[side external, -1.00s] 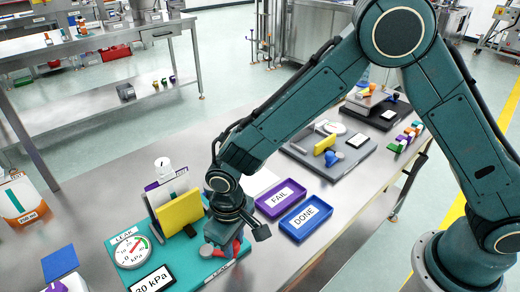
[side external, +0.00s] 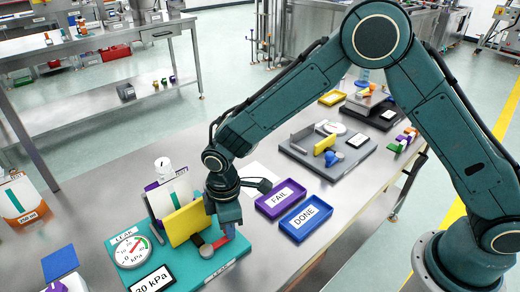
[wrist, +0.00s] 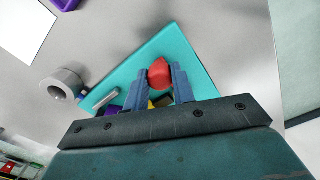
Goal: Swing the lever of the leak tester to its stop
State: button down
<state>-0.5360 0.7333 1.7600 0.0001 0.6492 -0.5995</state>
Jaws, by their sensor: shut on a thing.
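The leak tester is a teal base (side external: 222,262) marked LEAK, with a round dial gauge (side external: 131,252), a 30 kPa plate (side external: 152,281) and a yellow block (side external: 185,225) in front of an upright pouch with a purple top (side external: 158,201). Its lever has a round grey end (side external: 206,250) and a red handle (side external: 220,242). My gripper (side external: 228,228) points down over the handle, hiding part of it. In the wrist view, my gripper (wrist: 159,80) is shut on the red lever handle (wrist: 160,72), with a finger on each side. The lever's stop cannot be made out.
A purple FAIL tray (side external: 280,198) and a blue DONE tray (side external: 306,217) lie to the right of the tester. A grey station (side external: 345,165) with a yellow block stands beyond them. A grey ring-shaped part (wrist: 62,86) shows in the wrist view.

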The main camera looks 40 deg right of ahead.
jog(key=shift+w+n, duration=0.25)
jog(key=shift+n, duration=0.15)
jog(key=c, duration=1.2)
grip_release()
jog(key=shift+o, duration=0.2)
notch_tip(320, 180, up, 14)
